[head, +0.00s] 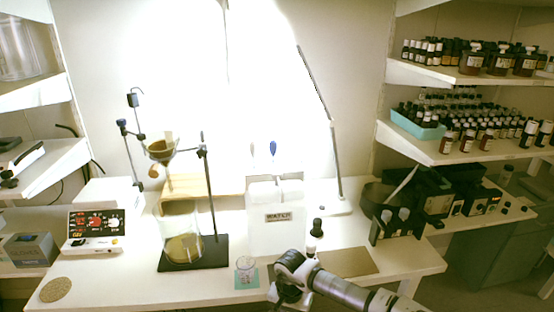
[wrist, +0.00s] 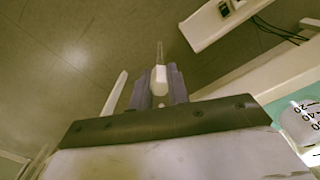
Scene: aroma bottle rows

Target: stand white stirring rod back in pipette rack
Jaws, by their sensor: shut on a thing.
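My gripper (wrist: 158,80) is shut on a white piece with a thin pale tip, seen end-on between the fingers in the wrist view; I take it as the white stirring rod (wrist: 160,76). Much of it is hidden by the fingers. In the head view my gripper (head: 287,292) is low at the front edge of the table, and the rod cannot be made out there. A blue-topped (head: 272,148) and a pale-topped thin stick stand upright behind the white water container (head: 277,235). The pipette rack under them cannot be made out clearly.
A beaker (wrist: 301,122) on a teal mat is at the right of the wrist view; the mat (head: 240,284) also shows in the head view. A dark stand base (head: 215,255), a small dark bottle (head: 316,240) and a brown board (head: 346,263) are nearby.

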